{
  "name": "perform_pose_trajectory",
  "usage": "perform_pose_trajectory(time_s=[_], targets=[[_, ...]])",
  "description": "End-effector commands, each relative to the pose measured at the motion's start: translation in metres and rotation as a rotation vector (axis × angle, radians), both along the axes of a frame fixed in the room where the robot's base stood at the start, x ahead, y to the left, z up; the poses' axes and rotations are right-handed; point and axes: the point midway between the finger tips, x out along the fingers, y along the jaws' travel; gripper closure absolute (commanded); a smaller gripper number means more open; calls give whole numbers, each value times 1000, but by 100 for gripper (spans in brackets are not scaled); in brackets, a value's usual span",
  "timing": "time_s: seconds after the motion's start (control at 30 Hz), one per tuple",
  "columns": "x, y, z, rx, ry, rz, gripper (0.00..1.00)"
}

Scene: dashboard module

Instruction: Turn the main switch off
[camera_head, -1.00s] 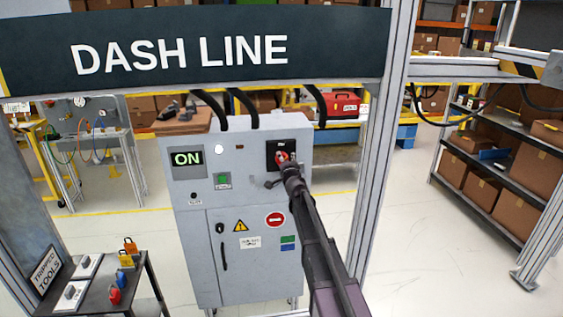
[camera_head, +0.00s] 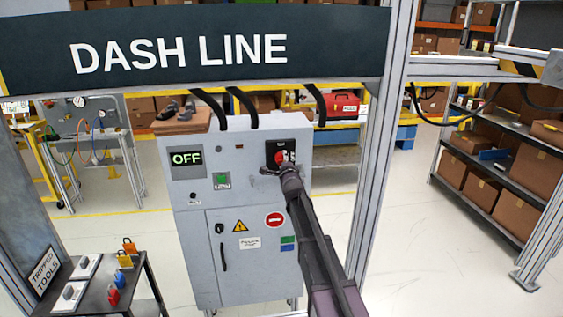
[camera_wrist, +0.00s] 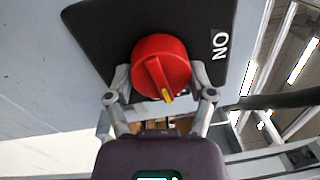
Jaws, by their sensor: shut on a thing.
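The main switch is a red rotary knob (camera_wrist: 161,68) with a yellow-tipped handle on a black plate (camera_wrist: 95,28) in the wrist view. The word ON is printed on the plate to the right of the knob. The knob also shows in the head view (camera_head: 281,157), at the upper right of the grey cabinet (camera_head: 240,185). My gripper (camera_wrist: 160,92) is shut on the knob, one finger on each side of it. In the head view my gripper (camera_head: 277,169) partly hides the knob. The cabinet's display (camera_head: 186,159) reads OFF.
A green button (camera_head: 221,180) sits left of the knob on the cabinet front. A dark table (camera_head: 82,290) with padlocks and a "TRIPPED TOOLS" sign (camera_head: 44,270) stands at lower left. A frame post (camera_head: 383,150) rises right of my arm.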

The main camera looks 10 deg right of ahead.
Motion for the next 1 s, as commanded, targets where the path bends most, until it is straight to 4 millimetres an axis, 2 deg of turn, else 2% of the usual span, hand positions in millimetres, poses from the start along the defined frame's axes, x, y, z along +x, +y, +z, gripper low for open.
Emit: perform_pose_trajectory(time_s=[0.3,0.7,0.73,0.8,0.83,1.0], targets=[[1,-1,0,101,0,7,77],[1,-1,0,112,1,8,77],[1,-1,0,112,1,8,27],[1,-1,0,112,1,8,6],[1,-1,0,112,1,8,0],[0,0,-1,110,1,7,0]])
